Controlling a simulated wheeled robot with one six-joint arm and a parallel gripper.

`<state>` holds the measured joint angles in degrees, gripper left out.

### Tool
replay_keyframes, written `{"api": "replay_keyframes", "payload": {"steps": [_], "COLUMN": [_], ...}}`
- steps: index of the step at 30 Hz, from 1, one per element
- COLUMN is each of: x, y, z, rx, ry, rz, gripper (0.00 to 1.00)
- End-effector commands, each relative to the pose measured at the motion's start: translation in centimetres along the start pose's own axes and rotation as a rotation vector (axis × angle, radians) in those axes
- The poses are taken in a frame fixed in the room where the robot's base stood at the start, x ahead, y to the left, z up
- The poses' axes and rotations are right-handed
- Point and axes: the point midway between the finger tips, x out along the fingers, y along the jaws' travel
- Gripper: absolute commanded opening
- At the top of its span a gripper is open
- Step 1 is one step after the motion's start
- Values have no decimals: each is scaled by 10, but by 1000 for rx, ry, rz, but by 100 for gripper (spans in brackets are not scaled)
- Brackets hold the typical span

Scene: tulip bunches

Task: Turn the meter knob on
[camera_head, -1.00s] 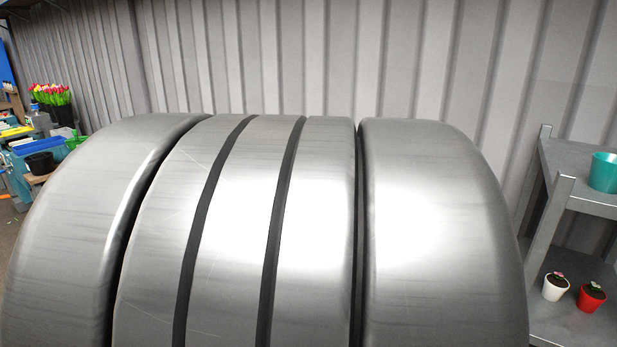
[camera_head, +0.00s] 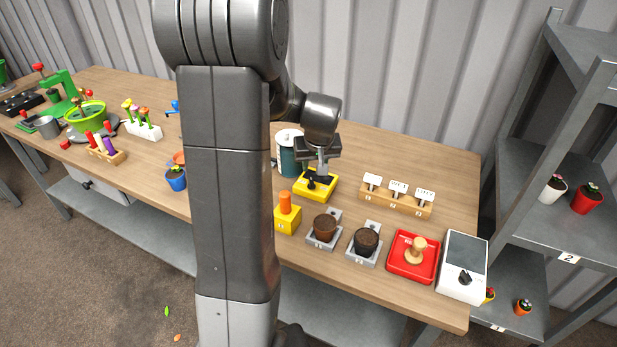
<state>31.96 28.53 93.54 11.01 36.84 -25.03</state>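My gripper (camera_head: 320,172) points down over a yellow block with a black part on top (camera_head: 315,185), well to the left of the meter. The gripper is small and dark here, so I cannot tell if its fingers are apart or whether they touch the block.
A label rack (camera_head: 395,198) stands behind. Grey shelves (camera_head: 520,190) are at the right.

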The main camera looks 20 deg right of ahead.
Motion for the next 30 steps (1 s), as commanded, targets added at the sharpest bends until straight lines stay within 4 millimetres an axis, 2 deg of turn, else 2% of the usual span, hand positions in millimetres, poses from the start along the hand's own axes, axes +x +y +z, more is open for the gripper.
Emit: {"api": "replay_keyframes", "payload": {"steps": [6, 15, 21, 29, 30], "x": [41, 81, 91, 92, 92], "y": [-1, 0, 0, 0, 0], "z": [1, 0, 0, 0, 0], "rx": [0, 0, 0, 0, 0], "ry": [-4, -2, 0, 0, 0], "rz": [-2, -1, 0, 0, 0], "gripper": [33, 33, 33, 33, 29]}}
